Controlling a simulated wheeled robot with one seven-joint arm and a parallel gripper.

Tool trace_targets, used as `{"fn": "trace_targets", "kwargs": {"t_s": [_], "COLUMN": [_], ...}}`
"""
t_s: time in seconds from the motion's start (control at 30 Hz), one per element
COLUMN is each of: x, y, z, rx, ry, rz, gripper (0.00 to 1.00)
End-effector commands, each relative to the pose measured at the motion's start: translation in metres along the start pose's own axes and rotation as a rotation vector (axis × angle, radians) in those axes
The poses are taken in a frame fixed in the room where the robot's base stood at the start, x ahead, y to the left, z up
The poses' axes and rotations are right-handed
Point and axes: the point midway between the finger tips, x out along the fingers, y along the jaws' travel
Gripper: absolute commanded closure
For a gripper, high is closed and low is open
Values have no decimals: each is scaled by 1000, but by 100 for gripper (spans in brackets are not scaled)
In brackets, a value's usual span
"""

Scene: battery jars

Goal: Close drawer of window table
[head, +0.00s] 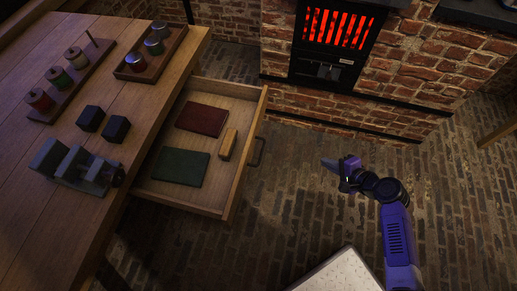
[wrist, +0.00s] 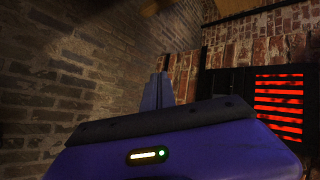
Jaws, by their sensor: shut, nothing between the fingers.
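The window table (head: 40,215) is a wooden bench at the left in the head view. Its drawer (head: 211,206) is pulled out to the right. The dark handle (head: 258,151) is on the drawer's front. Inside lie a dark red book-like item (head: 202,119), a dark green one (head: 181,167) and a small tan block (head: 228,144). My gripper (head: 330,164) is to the right of the drawer, apart from the handle, over the floor. It is shut and empty. In the wrist view its fingers (wrist: 157,92) are together, pointing towards brickwork. The drawer does not show in the wrist view.
Spools on a rack (head: 68,84), a tray of jars (head: 150,52), dark cubes (head: 116,129) and a grey metal device (head: 85,168) stand on the table top. A brick furnace (head: 335,42) glows red at the back. Bare brick floor (head: 290,200) lies between drawer and gripper.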

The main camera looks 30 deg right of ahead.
Motion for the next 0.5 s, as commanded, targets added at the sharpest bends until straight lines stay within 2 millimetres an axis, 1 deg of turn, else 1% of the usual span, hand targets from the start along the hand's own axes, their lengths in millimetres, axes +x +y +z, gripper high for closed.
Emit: {"fn": "trace_targets", "kwargs": {"t_s": [0.03,0.1,0.17,0.23,0.3,0.4,0.5], "x": [7,13,12,4,-8,-31,-48], "y": [-16,-32,-47,-62,-68,-65,-68], "z": [6,22,38,58,78,102,117], "rx": [157,373,542,711,844,975,1031], "ry": [-87,-239,-379,-545,-698,-868,-971], "rz": [-15,-30,-38,-38,-16,40,91], "gripper": [100,100,100,100,100,100,100]}}
